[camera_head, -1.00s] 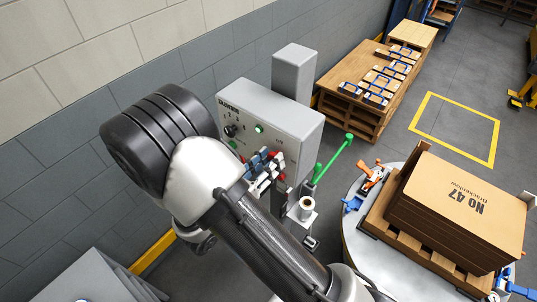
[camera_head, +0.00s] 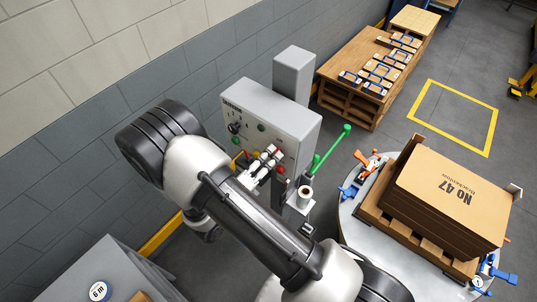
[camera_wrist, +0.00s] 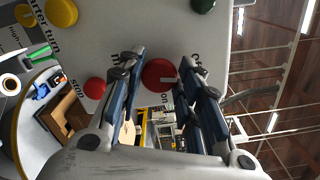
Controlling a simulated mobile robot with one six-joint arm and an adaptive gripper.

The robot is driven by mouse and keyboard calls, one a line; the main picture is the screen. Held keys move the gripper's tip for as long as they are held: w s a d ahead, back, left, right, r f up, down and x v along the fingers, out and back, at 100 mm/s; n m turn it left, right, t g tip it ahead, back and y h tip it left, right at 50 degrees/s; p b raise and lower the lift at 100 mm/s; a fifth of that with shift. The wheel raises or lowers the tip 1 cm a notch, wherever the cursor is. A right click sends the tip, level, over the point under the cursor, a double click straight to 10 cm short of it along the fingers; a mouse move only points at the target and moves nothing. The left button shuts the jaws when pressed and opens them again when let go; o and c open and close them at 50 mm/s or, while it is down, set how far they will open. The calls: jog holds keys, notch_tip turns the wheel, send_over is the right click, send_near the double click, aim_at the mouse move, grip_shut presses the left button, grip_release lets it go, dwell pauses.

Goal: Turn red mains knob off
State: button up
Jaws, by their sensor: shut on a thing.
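The red mains knob (camera_wrist: 160,74) sits on the grey control panel (camera_head: 285,120), between my two fingertips in the wrist view. A white mark shows on the knob's right side, with the printed word "on" just below it. My gripper (camera_head: 265,165) is at the panel's lower face, its blue-and-grey fingers (camera_wrist: 163,68) closed in on both sides of the knob. In the head view my gripper partly hides the knob. A green lamp (camera_head: 261,127) on the panel looks dark.
A red stop button (camera_wrist: 95,88) lies left of my fingers, with a yellow button (camera_wrist: 61,12) beyond. A green lever (camera_head: 333,148) stands right of the panel. A turntable (camera_head: 357,240) carries a pallet with a cardboard stack (camera_head: 450,200). A grey cabinet (camera_head: 70,280) stands at lower left.

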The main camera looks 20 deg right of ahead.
jog(key=shift+n+p, duration=0.45)
jog(key=shift+n, duration=0.65)
jog(key=o, duration=1.1)
jog(key=shift+c, duration=0.2)
jog(key=v, duration=1.2)
